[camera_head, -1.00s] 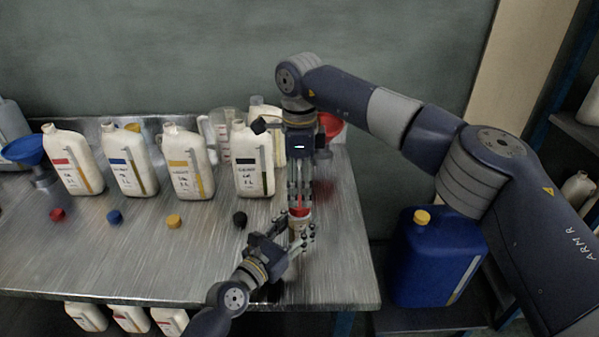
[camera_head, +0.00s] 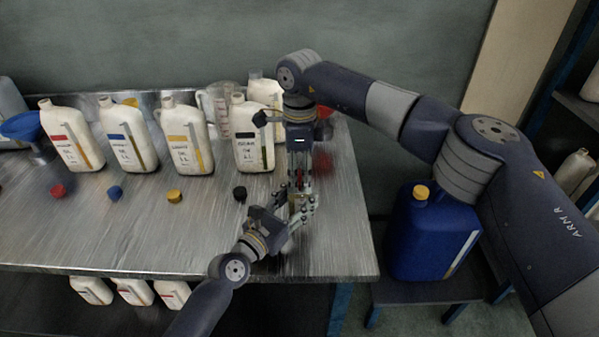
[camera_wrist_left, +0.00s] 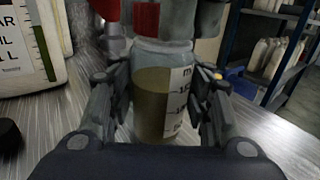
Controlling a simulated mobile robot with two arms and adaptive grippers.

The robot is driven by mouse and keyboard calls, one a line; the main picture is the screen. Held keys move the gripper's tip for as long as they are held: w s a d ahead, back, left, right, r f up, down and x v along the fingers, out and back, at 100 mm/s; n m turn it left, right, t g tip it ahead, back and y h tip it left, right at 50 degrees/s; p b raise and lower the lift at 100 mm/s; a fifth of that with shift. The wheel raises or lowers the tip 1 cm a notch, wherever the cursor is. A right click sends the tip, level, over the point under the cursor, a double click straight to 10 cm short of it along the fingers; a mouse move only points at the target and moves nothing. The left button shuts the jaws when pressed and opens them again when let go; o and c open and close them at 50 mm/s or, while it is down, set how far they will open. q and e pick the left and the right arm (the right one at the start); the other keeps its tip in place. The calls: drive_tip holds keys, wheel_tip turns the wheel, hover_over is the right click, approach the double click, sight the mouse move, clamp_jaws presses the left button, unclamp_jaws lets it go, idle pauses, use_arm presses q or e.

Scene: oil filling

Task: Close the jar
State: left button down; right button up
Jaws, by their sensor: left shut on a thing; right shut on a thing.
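The jar (camera_wrist_left: 160,95) is clear, holds greenish-brown oil and has a white graduated scale. My left gripper (camera_head: 291,208) is shut around it, with a finger on each side in the left wrist view (camera_wrist_left: 163,112). My right gripper (camera_head: 299,194) comes straight down from above, shut, its fingertips close to the jar's top. A small red part, likely the lid (camera_head: 299,181), shows between its fingers. In the left wrist view the fingers hide most of the jar's top, and I cannot tell whether the lid sits on the jar.
White jugs (camera_head: 128,140) stand in a row on the metal table (camera_head: 150,235). Loose red, blue, yellow and black caps (camera_head: 240,193) lie before them. A measuring jug (camera_head: 219,112) stands behind. A blue canister (camera_head: 432,235) stands right of the table. The table's front left is clear.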

drive_tip(key=m, duration=0.4)
drive_tip(key=shift+m, duration=0.4)
drive_tip(key=o, duration=1.3)
drive_tip(key=shift+c, duration=0.2)
wheel_tip(320, 180, up, 12)
use_arm(q)
drive_tip(key=c, duration=0.7)
unclamp_jaws()
drive_tip(key=shift+c, duration=0.2)
